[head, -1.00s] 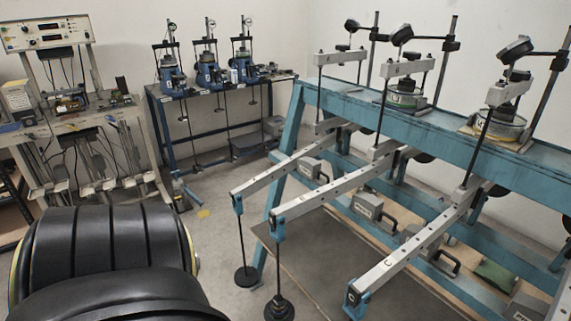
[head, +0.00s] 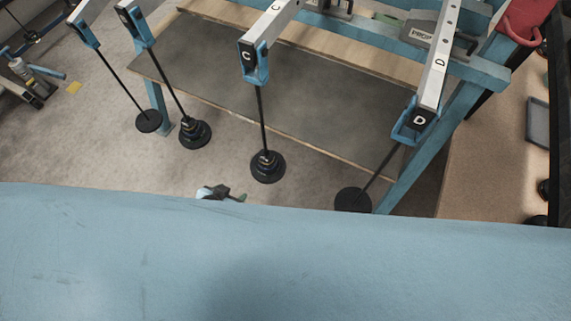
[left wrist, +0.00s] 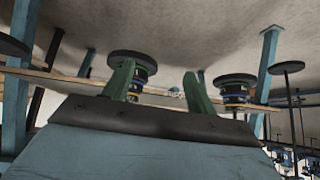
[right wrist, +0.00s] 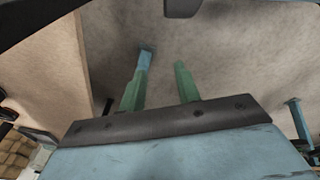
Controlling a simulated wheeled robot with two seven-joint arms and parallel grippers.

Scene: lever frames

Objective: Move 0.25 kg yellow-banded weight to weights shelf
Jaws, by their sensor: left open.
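Dark weight stacks hang on the hangers of lever C (head: 267,166) and the lever to its left (head: 195,133). I cannot tell which band marks 0.25 kg. My left gripper (head: 232,195) shows partly beyond a blue surface, below and left of the C stack; its green fingers (left wrist: 160,70) are apart and empty. My right gripper (right wrist: 160,68) is open and empty over floor. I cannot identify the weights shelf.
Lever D's hanger (head: 352,200) and the far-left hanger (head: 148,121) show only base discs. The blue frame leg (head: 405,165) and grey board (head: 230,80) stand close by. A brown surface (head: 490,170) lies at right.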

